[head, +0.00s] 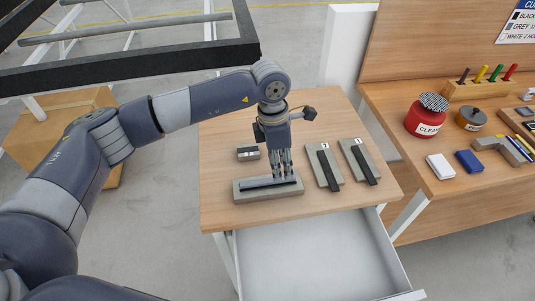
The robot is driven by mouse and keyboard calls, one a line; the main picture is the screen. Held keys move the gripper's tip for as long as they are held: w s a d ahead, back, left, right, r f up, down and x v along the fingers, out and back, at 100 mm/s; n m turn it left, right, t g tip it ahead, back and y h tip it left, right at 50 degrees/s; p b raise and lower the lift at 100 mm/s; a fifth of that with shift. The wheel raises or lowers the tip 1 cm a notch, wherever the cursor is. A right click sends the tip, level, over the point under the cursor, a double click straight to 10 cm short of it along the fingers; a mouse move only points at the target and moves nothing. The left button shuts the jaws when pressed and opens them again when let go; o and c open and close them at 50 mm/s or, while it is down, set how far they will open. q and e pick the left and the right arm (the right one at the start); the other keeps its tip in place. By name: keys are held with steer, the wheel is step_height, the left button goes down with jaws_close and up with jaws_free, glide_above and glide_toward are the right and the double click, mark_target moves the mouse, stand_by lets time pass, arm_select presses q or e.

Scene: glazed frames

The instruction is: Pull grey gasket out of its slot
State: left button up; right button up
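My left gripper (282,168) points down over a long grey-beige slotted block (262,195) at the front of the small wooden table. A dark grey strip (262,184), which looks like the gasket, lies lengthwise along this block's slot. My fingertips are at the right half of the strip. They look close together, but whether they touch or hold the strip is too small to tell. Two similar blocks to the right, the nearer one (334,182) and the farther one (373,150), carry dark strips and small white labels. My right gripper is out of view.
A small labelled block (248,153) sits behind the slotted block. An open, empty white drawer (310,255) juts out below the table front. The right bench holds a red canister (423,122), white and blue boxes, and a pen rack. A black frame (130,63) crosses the upper left.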

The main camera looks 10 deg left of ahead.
mark_target(268, 179)
arm_select(q)
steer(key=shift+y, duration=0.8)
steer(key=shift+w+a+f+b, duration=0.2)
steer(key=shift+a+f+b, duration=0.3)
steer(key=shift+f, duration=0.35)
steer(key=shift+w+a+f+b, duration=0.2)
steer(key=shift+a+f+b, duration=0.2)
steer(key=shift+a+f, duration=0.35)
steer(key=shift+w+a+f+b, duration=0.2)
steer(key=shift+a+f+b, duration=0.25)
steer(key=shift+f, duration=0.45)
step_height(268, 179, down, 3)
steer(key=b, duration=0.3)
steer(key=shift+f, duration=0.15)
jaws_close()
steer(key=shift+w+r, duration=0.2)
steer(key=shift+r, duration=0.2)
